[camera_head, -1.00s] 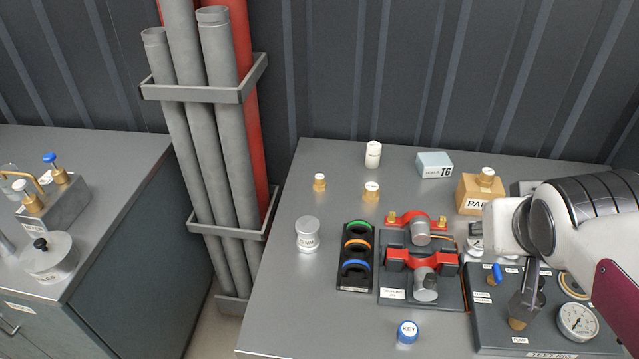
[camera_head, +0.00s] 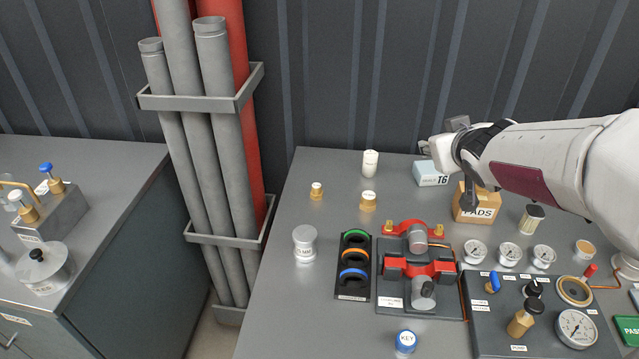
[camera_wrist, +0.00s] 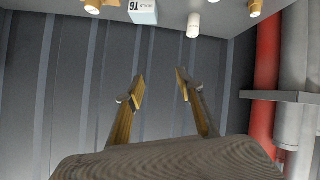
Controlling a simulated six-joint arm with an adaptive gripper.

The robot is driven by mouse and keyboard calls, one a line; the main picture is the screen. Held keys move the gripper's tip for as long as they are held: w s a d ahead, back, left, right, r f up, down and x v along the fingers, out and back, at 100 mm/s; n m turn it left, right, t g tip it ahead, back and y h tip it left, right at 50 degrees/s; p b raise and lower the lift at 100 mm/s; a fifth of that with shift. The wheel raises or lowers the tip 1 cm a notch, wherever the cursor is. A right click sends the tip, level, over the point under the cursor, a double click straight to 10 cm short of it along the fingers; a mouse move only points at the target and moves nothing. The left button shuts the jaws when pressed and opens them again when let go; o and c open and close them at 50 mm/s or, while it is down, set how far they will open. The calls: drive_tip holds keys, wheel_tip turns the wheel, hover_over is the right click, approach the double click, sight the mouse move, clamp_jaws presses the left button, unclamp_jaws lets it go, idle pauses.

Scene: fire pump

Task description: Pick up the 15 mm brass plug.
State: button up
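Two brass plugs with white-labelled tops stand upright on the grey bench in the head view: a smaller one (camera_head: 316,191) on the left and a larger one (camera_head: 368,201) to its right. Their size labels are too small to read. In the wrist view, one brass plug (camera_wrist: 255,8) shows at the top right edge; another brass piece (camera_wrist: 93,5) shows at the top left. My gripper (camera_wrist: 158,87) is open and empty, its fingers apart against the ribbed wall. In the head view it is up at the back right, near the PADS box, well away from both plugs.
The PADS box (camera_head: 476,207) is partly hidden by my arm. A ring rack (camera_head: 353,263), red valve fixture (camera_head: 420,268) and gauge panel (camera_head: 545,325) fill the front. Bench space around the plugs is clear.

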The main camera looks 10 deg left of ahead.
drive_tip(key=w+a+f+n+y, duration=0.2)
drive_tip(key=w+a+f, duration=0.2)
drive_tip(key=w+a, duration=0.15)
drive_tip(key=n+g+y, duration=0.4)
drive_tip(key=n+y, duration=0.1)
drive_tip(key=y, duration=0.4)
approach(319, 187)
drive_tip(key=x, duration=0.3)
drive_tip(key=shift+w, duration=0.15)
drive_tip(key=shift+g, duration=0.3)
drive_tip(key=shift+x, duration=1.2)
drive_tip(key=shift+x, duration=2.6)
